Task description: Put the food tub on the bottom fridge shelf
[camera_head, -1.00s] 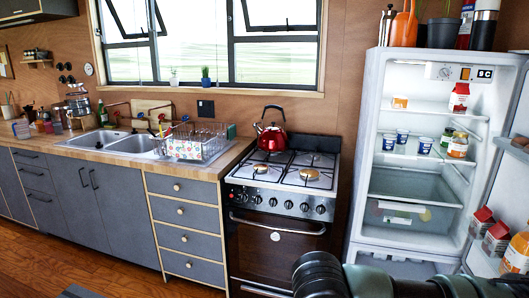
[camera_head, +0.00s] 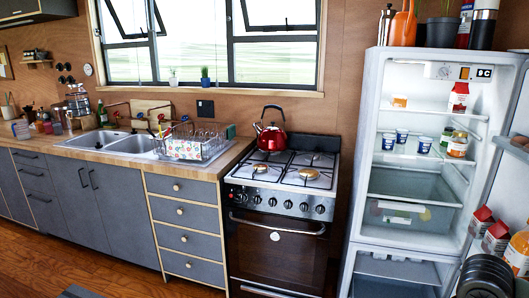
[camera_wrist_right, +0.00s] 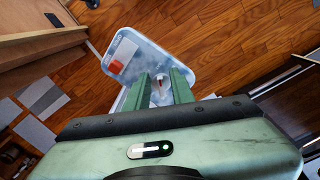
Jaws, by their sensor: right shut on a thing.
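The food tub (camera_wrist_right: 138,52) shows in the right wrist view as a pale blue, see-through box with a red-orange patch. My right gripper (camera_wrist_right: 161,78) has its two green fingers shut on the tub's near end and holds it above the wooden floor. The tub is not visible in the head view. The fridge (camera_head: 371,150) stands open at the right of the head view. Its lowest glass shelf (camera_head: 405,183) looks bare, above a clear drawer (camera_head: 388,214). My left gripper is in neither view.
Cups (camera_head: 402,136) and jars (camera_head: 457,145) stand on the middle fridge shelf. The fridge door (camera_head: 511,180) is swung open to the right, with cartons (camera_head: 482,220) in its rack. A stove (camera_head: 278,190) stands left of the fridge. Part of my arm shows at the lower right.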

